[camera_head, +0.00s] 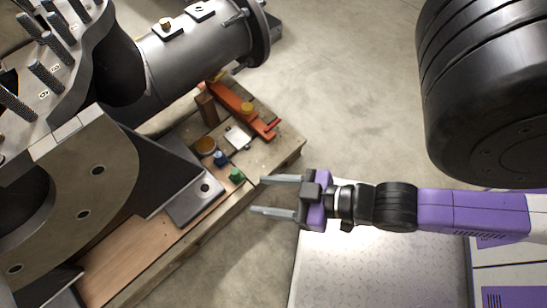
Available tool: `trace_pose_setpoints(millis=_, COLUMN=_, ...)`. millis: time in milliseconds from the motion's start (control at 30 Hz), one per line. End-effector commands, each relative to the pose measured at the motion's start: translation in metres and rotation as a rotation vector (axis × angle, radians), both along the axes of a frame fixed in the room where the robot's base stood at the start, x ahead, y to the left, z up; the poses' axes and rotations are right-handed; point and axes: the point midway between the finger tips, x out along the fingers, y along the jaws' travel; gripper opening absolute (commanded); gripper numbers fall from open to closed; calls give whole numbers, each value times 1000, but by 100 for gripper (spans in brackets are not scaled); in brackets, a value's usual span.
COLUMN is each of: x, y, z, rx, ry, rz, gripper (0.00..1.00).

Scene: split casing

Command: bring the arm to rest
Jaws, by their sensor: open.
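My gripper (267,196) is in the middle of the head camera view, pointing left. Its two pale fingers are apart and nothing is between them. The fingertips hang near the right edge of the wooden bench (284,148); their height above it is hard to tell. My arm (440,207), purple with black joints, reaches in from the right side. The arm is roughly level in the picture.
A large grey metal casing (85,180) with studs and a pipe (197,50) fills the left. On the bench lie an orange tool (240,108), a green piece (236,175), a blue piece (221,158) and a brown round piece (205,145). Concrete floor (345,90) is clear beyond.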

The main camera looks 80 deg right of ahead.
Motion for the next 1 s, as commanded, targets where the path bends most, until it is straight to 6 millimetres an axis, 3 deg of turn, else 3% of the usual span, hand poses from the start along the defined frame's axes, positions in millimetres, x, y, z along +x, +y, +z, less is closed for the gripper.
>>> trace_pose_setpoints(millis=100, x=-11, y=11, z=38, rx=-26, ry=-71, rz=34, gripper=53)
trace_pose_setpoints(millis=200, x=-14, y=15, z=55, rx=-40, ry=-107, rz=46, gripper=53)
trace_pose_setpoints(millis=667, x=-14, y=16, z=67, rx=-44, ry=-119, rz=50, gripper=53)
trace_pose_setpoints(millis=867, x=-14, y=16, z=100, rx=-44, ry=-118, rz=50, gripper=53)
trace_pose_setpoints(millis=1000, x=-14, y=16, z=137, rx=-44, ry=-118, rz=50, gripper=53)
